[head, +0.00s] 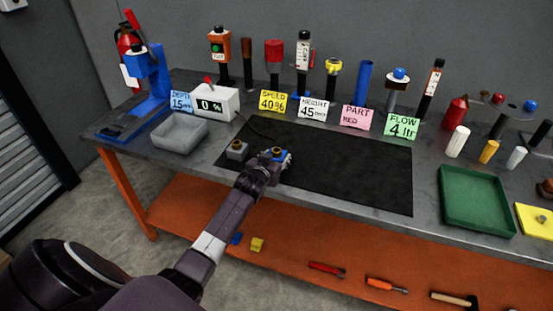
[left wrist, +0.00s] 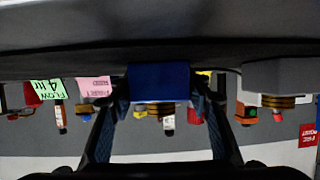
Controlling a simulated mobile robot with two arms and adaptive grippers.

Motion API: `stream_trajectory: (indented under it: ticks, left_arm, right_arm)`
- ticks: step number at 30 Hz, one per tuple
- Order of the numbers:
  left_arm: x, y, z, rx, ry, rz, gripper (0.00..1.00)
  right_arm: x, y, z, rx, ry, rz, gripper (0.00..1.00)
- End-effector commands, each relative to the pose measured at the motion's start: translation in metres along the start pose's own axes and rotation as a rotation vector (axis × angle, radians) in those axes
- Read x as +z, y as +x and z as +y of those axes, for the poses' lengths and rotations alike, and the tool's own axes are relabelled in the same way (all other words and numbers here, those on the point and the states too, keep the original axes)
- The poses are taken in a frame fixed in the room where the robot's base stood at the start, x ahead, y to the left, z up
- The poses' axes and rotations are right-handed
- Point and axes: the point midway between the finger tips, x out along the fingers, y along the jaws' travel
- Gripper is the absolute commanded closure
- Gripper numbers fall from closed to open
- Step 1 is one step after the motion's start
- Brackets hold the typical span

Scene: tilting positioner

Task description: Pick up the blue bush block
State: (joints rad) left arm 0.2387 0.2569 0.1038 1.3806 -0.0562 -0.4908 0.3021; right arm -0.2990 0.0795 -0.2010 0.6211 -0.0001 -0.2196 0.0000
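The blue bush block (head: 277,153) is on the dark mat near its left part. My left gripper (head: 275,158) is down at it, with a finger on each side. In the left wrist view the blue block (left wrist: 160,82) sits between the fingertips of my left gripper (left wrist: 160,90), with no clear gap on either side, so the fingers look shut on it. The block looks level and low at the mat; whether it touches the mat is hidden. My right gripper is not in view.
A grey block with a bush (head: 236,149) stands just left of my gripper. A grey tray (head: 180,146) and a white display box (head: 212,104) lie beyond it. Label cards and upright tools line the back. The dark mat (head: 350,175) is clear to the right, before a green tray (head: 476,226).

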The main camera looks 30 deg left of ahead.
Motion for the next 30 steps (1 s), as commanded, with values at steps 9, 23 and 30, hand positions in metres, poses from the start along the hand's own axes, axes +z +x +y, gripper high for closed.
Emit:
stream_trajectory:
  ticks: [9,23,30]
  left_arm:
    - [0.000,0.000,0.000,0.000,0.000,-0.001,0.92]
    - [-0.006,-0.001,0.000,0.001,-0.001,0.009,1.00]
    - [-0.021,-0.006,0.000,0.001,-0.002,0.012,1.00]
  right_arm:
    - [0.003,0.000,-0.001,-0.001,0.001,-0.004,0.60]
    - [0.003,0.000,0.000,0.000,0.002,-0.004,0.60]
    - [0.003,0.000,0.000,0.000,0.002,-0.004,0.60]
